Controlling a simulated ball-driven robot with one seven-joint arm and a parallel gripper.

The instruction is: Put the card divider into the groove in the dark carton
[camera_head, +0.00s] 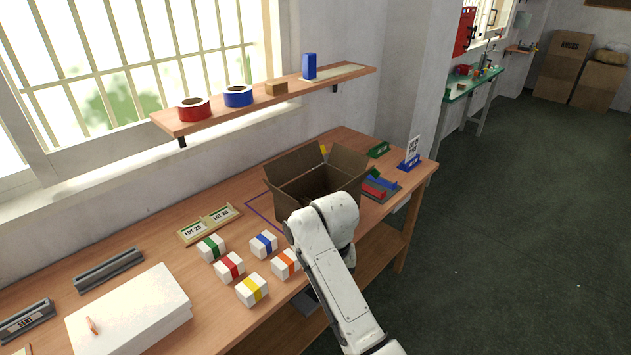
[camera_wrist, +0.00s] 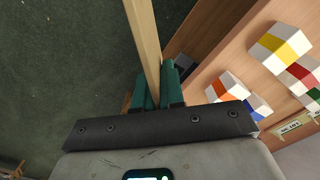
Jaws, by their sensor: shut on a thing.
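The dark carton (camera_head: 284,206) stands open with flaps spread on the bench, beyond my arm; my arm covers part of its front. I cannot make out the groove inside. The card divider (camera_wrist: 143,38) is a tan board seen nearly edge-on in the wrist view. My gripper (camera_wrist: 157,90) is shut on it with green fingers on both sides, and the board runs up out of the picture. The gripper is by the bench's front edge, with floor to the left and bench to the right. In the head view the gripper's fingers and the divider cannot be made out.
Several white boxes with coloured bands (camera_head: 229,266) sit left of the carton. A lot-label holder (camera_head: 208,225) lies behind them. Red and blue pieces (camera_head: 378,187) and a card stand (camera_head: 409,163) are right of the carton. A wall shelf (camera_head: 350,73) hangs above. A white stack (camera_head: 130,312) is front left.

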